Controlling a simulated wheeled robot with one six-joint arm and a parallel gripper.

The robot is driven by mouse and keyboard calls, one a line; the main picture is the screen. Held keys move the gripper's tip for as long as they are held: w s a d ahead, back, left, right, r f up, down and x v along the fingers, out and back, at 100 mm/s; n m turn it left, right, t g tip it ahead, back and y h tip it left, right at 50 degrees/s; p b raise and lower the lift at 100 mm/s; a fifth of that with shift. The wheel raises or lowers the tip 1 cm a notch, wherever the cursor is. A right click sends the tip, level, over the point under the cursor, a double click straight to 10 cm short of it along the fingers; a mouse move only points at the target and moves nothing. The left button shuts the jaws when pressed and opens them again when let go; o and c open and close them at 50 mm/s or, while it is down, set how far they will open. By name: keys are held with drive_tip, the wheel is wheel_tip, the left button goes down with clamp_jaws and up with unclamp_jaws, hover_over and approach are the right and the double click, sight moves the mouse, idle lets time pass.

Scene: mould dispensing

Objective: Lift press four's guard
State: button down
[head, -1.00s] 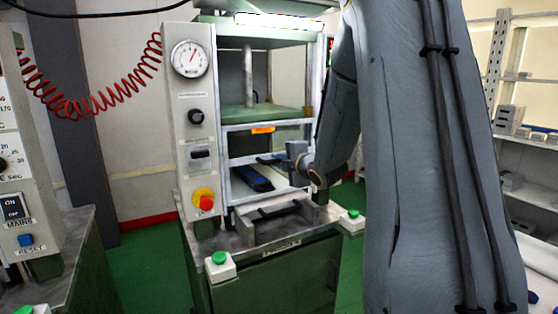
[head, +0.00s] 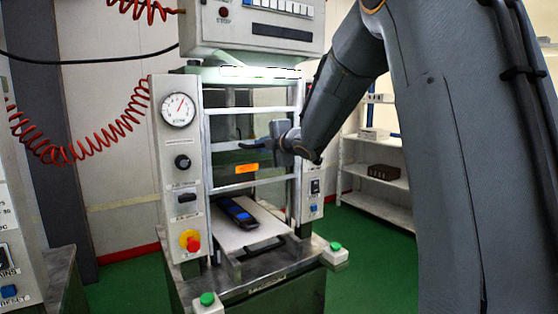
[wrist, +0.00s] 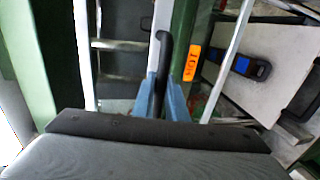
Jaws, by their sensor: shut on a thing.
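The press (head: 160,150) stands in the middle of the head view, with a gauge and knobs on its left panel. Its guard (head: 240,186) is a pale frame with crossbars, raised across the front, leaving a gap below its lower bar. My gripper (head: 277,136) is at the guard's front, shut on its dark handle (head: 255,144). In the wrist view the black handle (wrist: 165,50) stands between my blue fingers (wrist: 163,100). The handle's grip point is partly hidden by the fingers.
A dark device with a blue patch (head: 236,212) lies on a pale plate (head: 222,236) in the press, below the guard. An orange "HOT" label (wrist: 192,64) marks the press. Green buttons (head: 207,299) sit at the bench's front corners. Shelves (head: 375,180) stand behind right.

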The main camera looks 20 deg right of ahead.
sight(254, 126)
wheel_tip(254, 126, up, 7)
drive_tip(key=shift+f+p, duration=0.1)
drive_tip(key=shift+p, duration=1.15)
drive_tip(key=c, duration=1.8)
unclamp_jaws()
drive_tip(key=shift+a, duration=0.1)
drive_tip(key=shift+o, duration=0.2)
drive_tip(key=b+v, duration=0.2)
drive_tip(key=v, duration=0.5)
drive_tip(key=shift+s, duration=0.35)
